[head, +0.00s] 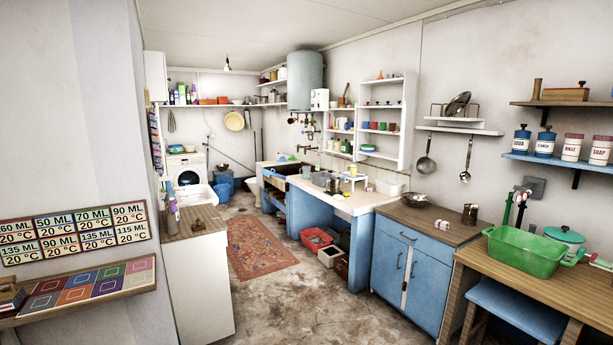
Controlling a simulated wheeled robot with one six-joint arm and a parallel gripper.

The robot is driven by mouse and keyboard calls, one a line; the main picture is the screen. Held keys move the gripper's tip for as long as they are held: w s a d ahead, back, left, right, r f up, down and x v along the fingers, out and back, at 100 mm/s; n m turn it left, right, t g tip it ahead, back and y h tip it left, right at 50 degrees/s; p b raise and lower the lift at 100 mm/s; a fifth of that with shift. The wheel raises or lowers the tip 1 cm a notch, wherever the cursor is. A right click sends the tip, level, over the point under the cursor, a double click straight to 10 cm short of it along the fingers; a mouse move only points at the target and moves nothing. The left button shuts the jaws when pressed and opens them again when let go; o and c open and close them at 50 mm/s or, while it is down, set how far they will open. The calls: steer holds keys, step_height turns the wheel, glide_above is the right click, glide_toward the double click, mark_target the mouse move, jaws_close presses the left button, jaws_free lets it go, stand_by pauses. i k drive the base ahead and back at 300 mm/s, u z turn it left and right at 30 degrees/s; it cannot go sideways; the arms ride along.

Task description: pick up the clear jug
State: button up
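I cannot make out a clear jug for sure in the head view. Several small vessels stand on the pale stone counter (368,199) beside the sink in the middle distance, too small to tell apart. A small shiny dark vessel (470,213) stands on the brown top of the blue cabinet; I cannot tell whether it is glass or metal. My gripper is not in view.
A green basin (527,250) sits on the wooden table at right, with a blue stool (517,310) beneath. A blue cabinet (412,270) stands in front. A white cabinet (198,285) is at left. The floor (290,305) between is open, with a patterned rug (260,248).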

mark_target(305, 170)
steer(key=u, duration=0.45)
steer(key=i, duration=8.9)
steer(key=z, duration=2.05)
